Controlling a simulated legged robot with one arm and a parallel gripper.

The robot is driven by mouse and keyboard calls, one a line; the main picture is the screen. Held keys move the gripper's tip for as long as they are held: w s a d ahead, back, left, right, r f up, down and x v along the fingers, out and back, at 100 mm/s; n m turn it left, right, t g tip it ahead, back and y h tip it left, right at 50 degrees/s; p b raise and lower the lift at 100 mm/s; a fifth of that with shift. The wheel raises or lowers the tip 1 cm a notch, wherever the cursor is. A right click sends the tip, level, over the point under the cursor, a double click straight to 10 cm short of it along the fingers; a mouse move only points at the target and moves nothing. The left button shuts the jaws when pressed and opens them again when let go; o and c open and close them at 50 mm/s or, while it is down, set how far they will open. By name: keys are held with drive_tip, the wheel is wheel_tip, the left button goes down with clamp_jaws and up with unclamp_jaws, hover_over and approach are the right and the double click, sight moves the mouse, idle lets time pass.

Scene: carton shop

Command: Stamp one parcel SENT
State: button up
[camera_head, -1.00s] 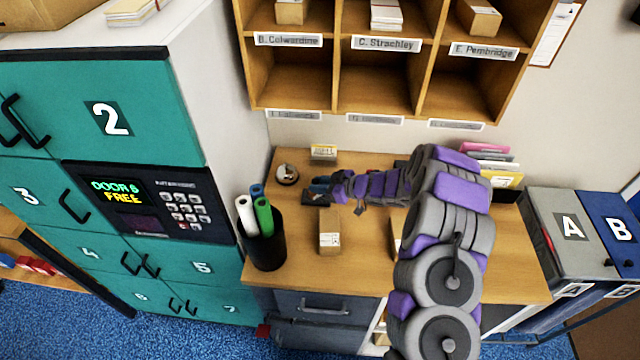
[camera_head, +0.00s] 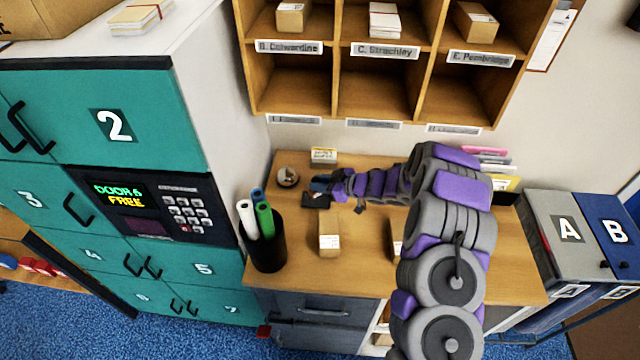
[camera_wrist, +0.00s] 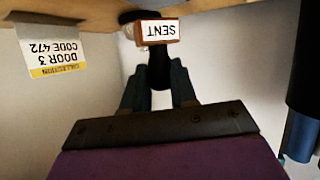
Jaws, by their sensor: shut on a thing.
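In the wrist view my gripper (camera_wrist: 158,72) is shut on the stamp (camera_wrist: 158,31), which has a dark handle and a wooden block with a label reading SENT, upside down in this view. In the head view my gripper (camera_head: 319,184) is low over the back left of the desk, beside a small dark flat pad (camera_head: 316,201); the stamp is too small to make out there. A small tan parcel (camera_head: 329,242) with a white label lies on the desk in front of the pad. A second parcel (camera_head: 397,248) is mostly hidden behind my arm.
A card reading DOOR 3 CODE 472 (camera_wrist: 55,54) also shows in the head view (camera_head: 323,155) at the desk's back. Pigeonholes (camera_head: 340,118) overhang the back. Bare desk (camera_head: 365,265) lies in front.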

wheel_tip(320, 180, up, 5)
drive_tip(key=p, duration=0.3)
drive_tip(key=shift+f, duration=0.1)
idle(0.3)
